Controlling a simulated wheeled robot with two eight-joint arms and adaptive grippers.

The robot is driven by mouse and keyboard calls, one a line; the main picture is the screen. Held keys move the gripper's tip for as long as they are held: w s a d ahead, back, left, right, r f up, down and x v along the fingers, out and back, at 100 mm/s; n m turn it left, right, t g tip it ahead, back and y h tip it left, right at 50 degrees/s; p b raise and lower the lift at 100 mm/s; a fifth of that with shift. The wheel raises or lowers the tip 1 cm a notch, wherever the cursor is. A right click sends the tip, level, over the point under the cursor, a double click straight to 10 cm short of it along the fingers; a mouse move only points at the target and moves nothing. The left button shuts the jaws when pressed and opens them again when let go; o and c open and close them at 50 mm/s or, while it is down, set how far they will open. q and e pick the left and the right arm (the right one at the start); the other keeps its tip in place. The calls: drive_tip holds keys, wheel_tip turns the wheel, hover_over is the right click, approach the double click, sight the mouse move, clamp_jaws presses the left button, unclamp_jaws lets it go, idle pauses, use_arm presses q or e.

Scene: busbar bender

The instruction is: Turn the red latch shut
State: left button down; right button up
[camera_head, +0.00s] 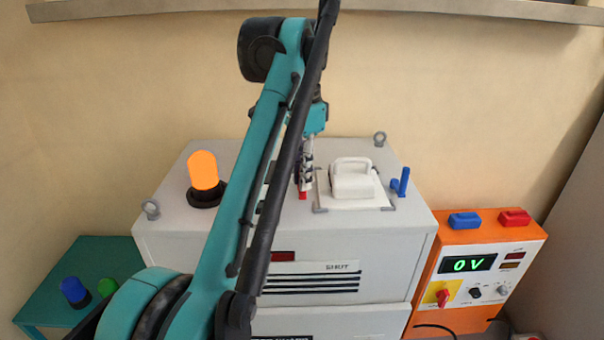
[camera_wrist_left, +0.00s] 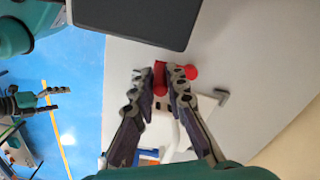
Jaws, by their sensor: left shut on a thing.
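The red latch (camera_wrist_left: 160,78) is between the fingertips of my left gripper (camera_wrist_left: 159,80) in the left wrist view, with the fingers shut on it. A round red knob shows beside the right finger. In the head view only a small red piece (camera_head: 302,196) shows below my left gripper (camera_head: 304,182), on the cabinet top left of the white handled cover (camera_head: 352,180). My left arm hides part of the cabinet there. My right gripper (camera_wrist_left: 52,99) shows small at the left of the left wrist view, its fingers apart and empty, away from the latch.
A blue peg-like latch (camera_head: 400,182) stands right of the cover. An orange lamp (camera_head: 204,172) glows on the left of the grey cabinet (camera_head: 412,216). An orange supply box (camera_head: 452,262) reading 0 V stands at right. A teal stand (camera_head: 100,262) with buttons is at left.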

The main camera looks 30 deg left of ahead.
use_arm(q)
drive_tip(key=shift+w+d, duration=0.1)
drive_tip(key=shift+d, duration=0.05)
drive_tip(key=n, duration=0.2)
drive_tip(key=shift+w+d+n, duration=0.35)
drive_tip(key=shift+d+n, duration=0.05)
drive_tip(key=n, duration=0.1)
drive_tip(key=w+n, duration=0.1)
drive_tip(key=shift+d+n, duration=0.3)
drive_tip(key=shift+n, duration=0.1)
drive_tip(key=n, duration=0.2)
drive_tip(key=w+n, duration=0.1)
drive_tip(key=shift+w+d, duration=0.1)
drive_tip(key=shift+d, duration=0.15)
drive_tip(key=shift+w+d+n, duration=0.1)
drive_tip(key=shift+w+n, duration=0.15)
drive_tip(key=shift+n, duration=0.55)
drive_tip(key=shift+w+n, duration=0.25)
drive_tip(key=shift+n, duration=0.55)
drive_tip(key=c, duration=1.5)
unclamp_jaws()
drive_tip(key=shift+c, duration=0.2)
drive_tip(key=shift+w, duration=0.1)
